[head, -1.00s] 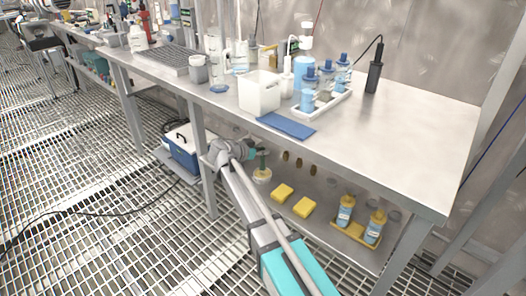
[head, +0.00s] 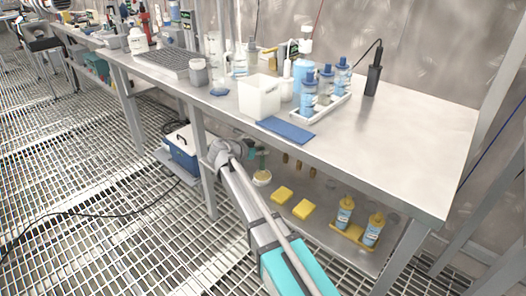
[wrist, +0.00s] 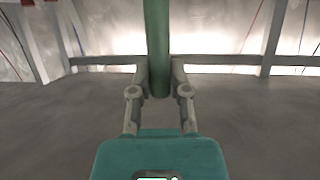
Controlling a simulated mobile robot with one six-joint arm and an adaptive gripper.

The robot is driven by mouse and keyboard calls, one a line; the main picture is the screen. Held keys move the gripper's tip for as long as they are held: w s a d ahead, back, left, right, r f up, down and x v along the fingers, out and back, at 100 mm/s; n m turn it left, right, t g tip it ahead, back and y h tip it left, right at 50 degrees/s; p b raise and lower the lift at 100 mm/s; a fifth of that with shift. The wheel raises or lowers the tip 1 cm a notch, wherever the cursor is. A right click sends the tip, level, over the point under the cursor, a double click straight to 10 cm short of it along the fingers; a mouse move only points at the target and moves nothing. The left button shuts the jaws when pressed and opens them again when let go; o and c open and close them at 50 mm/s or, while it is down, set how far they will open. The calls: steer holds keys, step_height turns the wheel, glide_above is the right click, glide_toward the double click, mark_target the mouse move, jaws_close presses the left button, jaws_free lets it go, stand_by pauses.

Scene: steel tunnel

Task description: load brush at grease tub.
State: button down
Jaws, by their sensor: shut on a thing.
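My gripper (head: 258,150) is under the steel bench, above its lower shelf. It is shut on the green handle of the brush (head: 263,159). In the wrist view my gripper (wrist: 160,82) has its fingers on both sides of the upright green brush handle (wrist: 158,35). The grease tub (head: 262,179), small and round with a pale yellowish inside, stands on the lower shelf directly below the brush. The brush head is too small to make out, and I cannot tell whether it touches the grease.
Two yellow sponges (head: 292,201) lie on the lower shelf (head: 320,222), right of the tub. Two bottles (head: 359,220) stand in a yellow tray further right. A bench leg (head: 203,165) and a blue cooler (head: 183,147) are to the left. The bench top (head: 415,125) is overhead.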

steer(key=shift+r+p, duration=2.6)
steer(key=shift+r, duration=0.25)
steer(key=shift+s, duration=0.1)
